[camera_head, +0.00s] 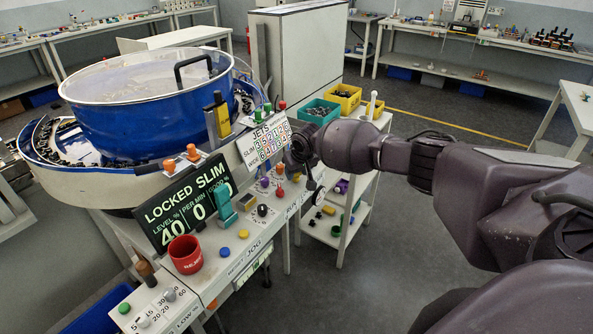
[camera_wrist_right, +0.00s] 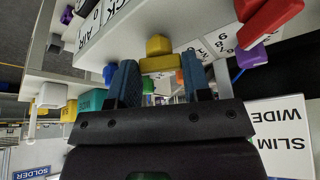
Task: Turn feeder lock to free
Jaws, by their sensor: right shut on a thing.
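The blue bowl feeder (camera_head: 150,105) has a clear lid with a black handle. Its display board (camera_head: 185,200) reads LOCKED SLIM, with 40, 0 and 0 below. My right gripper (camera_head: 292,160) is at the panel edge beside the JETS card; its fingertips are hidden in the head view. In the wrist view its two blue fingers (camera_wrist_right: 160,78) stand on either side of a yellow bar (camera_wrist_right: 160,63), shut on it. A yellow block (camera_wrist_right: 158,45) shows just beyond. I cannot read a label on the bar. My left gripper is not in view.
A red cup (camera_head: 186,254), a teal switch (camera_head: 224,207) and several knobs crowd the panel near my right gripper. In the wrist view a red lever (camera_wrist_right: 270,22) is close by. Yellow (camera_head: 345,98) and teal (camera_head: 318,111) bins stand behind. The floor at right is open.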

